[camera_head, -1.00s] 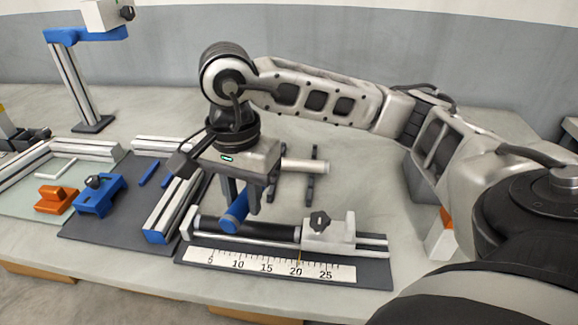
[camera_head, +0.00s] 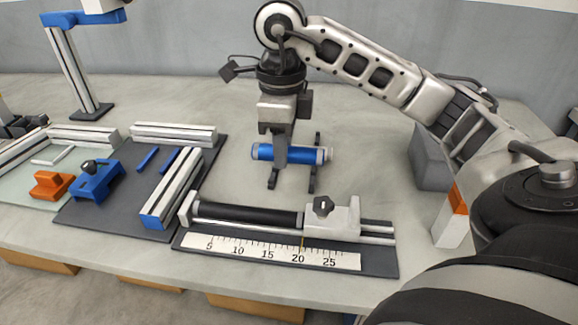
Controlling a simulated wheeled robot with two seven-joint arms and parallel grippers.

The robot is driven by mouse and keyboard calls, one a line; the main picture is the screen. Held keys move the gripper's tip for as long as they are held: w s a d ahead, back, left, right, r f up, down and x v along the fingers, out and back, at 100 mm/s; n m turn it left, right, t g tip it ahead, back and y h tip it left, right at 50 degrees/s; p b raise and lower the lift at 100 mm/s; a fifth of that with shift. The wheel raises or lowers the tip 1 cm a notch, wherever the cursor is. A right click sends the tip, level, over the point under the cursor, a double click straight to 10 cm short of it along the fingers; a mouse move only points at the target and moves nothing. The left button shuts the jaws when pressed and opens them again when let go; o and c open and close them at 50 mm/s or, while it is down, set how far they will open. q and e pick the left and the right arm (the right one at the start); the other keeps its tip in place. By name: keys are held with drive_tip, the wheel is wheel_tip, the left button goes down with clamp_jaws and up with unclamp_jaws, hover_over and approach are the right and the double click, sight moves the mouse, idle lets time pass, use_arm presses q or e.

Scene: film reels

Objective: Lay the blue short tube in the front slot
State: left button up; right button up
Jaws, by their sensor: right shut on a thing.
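The blue short tube (camera_head: 303,154) is in my right gripper (camera_head: 281,161), which is shut on it with fingers pointing down. The tube lies level, left to right, at the rack with two dark rails (camera_head: 313,182). I cannot tell whether it touches the rails. A pale tube (camera_head: 327,154) shows only at its right end; the blue tube and gripper hide the rest. The front ends of the rails show bare below the blue tube. My left gripper is not in view.
In front is a measuring jig with a black cylinder (camera_head: 247,215), a knobbed slider (camera_head: 335,217) and a ruler (camera_head: 270,252). Left are a blue clamp block (camera_head: 97,182), an orange block (camera_head: 53,185) and metal profiles (camera_head: 173,187). A grey block (camera_head: 428,162) stands right.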

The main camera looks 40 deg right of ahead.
drive_tip(key=w+d+f, duration=0.1)
drive_tip(key=f, duration=0.1)
drive_tip(key=w+d+f, duration=0.1)
drive_tip(key=d+f, duration=0.1)
drive_tip(key=w+d+f, duration=0.1)
drive_tip(key=w+f, duration=0.1)
drive_tip(key=shift+d+f, duration=0.1)
drive_tip(key=shift+d, duration=0.3)
drive_tip(key=shift+w+d+f+p, duration=0.1)
drive_tip(key=shift+f+p, duration=0.05)
drive_tip(key=shift+f, duration=0.75)
drive_tip(key=shift+d+f+p, duration=0.1)
drive_tip(key=shift+f+p, duration=0.05)
drive_tip(key=shift+f, duration=0.75)
drive_tip(key=shift+f, duration=0.2)
drive_tip(key=o, duration=1)
drive_tip(key=shift+r, duration=0.15)
wheel_tip(320, 180, up, 12)
drive_tip(key=shift+r, duration=0.1)
